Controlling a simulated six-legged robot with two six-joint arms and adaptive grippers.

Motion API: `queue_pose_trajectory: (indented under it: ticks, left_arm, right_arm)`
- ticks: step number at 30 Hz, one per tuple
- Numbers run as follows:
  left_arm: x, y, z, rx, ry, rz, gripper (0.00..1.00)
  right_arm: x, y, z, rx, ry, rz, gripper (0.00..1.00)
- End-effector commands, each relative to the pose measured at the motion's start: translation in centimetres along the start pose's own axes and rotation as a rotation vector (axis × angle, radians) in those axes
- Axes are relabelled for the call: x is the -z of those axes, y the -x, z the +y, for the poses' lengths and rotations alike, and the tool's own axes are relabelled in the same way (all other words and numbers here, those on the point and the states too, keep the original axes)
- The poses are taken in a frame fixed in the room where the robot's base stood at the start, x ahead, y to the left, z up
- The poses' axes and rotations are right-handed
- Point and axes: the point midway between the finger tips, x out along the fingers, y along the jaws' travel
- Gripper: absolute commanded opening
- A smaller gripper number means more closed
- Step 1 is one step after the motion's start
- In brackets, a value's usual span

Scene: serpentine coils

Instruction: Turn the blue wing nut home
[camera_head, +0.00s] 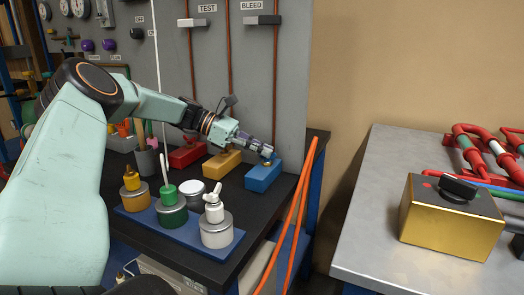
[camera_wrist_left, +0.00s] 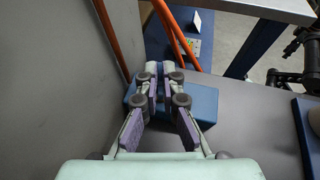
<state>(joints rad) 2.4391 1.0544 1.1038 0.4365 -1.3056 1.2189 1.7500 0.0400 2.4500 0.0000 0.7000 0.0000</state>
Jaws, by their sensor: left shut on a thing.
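The blue block (camera_head: 262,178) sits on the dark bench top near its right edge. My left gripper (camera_head: 269,153) reaches down over the top of this block from the upper left. In the left wrist view the same block (camera_wrist_left: 205,101) lies under and around the fingertips (camera_wrist_left: 153,84). The fingers are close together, shut on the blue wing nut above the block. The nut is mostly hidden between the fingertips, so its angle and how far down it sits cannot be told. My right gripper is in neither view.
A yellow block (camera_head: 222,163) and a red block (camera_head: 187,155) stand left of the blue one. A blue tray (camera_head: 180,236) with several capped jars is in front. A grey panel (camera_head: 232,70) rises behind. Orange hoses (camera_head: 291,215) hang at the bench's right edge.

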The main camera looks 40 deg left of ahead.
Motion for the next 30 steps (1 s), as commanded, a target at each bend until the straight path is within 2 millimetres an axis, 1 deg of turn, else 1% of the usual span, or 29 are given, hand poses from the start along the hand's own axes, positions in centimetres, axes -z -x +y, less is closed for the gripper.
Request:
queue_pose_trajectory:
  ticks: [5, 6, 14, 24, 26, 29, 30]
  left_arm:
    - [-0.1, 0.2, 0.1, -0.006, -0.002, -0.003, 0.00]
    - [-0.2, 0.2, 0.1, -0.006, -0.002, -0.003, 0.06]
    - [-0.1, 0.1, 0.1, -0.003, -0.001, -0.002, 0.28]
    - [-0.1, 0.3, 0.0, -0.002, 0.000, -0.003, 0.28]
    - [-0.1, 0.8, 0.1, -0.002, 0.000, -0.004, 0.28]
    - [-0.2, 2.2, 0.1, -0.006, -0.002, -0.005, 0.28]
    - [-0.1, 3.0, 0.1, -0.005, -0.002, -0.005, 0.28]
  right_arm:
    - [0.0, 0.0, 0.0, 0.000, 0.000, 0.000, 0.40]
    - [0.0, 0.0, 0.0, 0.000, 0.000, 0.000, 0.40]
    - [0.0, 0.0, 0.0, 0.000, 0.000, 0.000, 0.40]
    - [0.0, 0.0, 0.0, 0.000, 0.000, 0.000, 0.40]
    - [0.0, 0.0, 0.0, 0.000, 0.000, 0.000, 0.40]
    - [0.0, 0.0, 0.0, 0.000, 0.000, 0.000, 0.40]
    - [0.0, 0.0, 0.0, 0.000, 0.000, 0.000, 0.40]
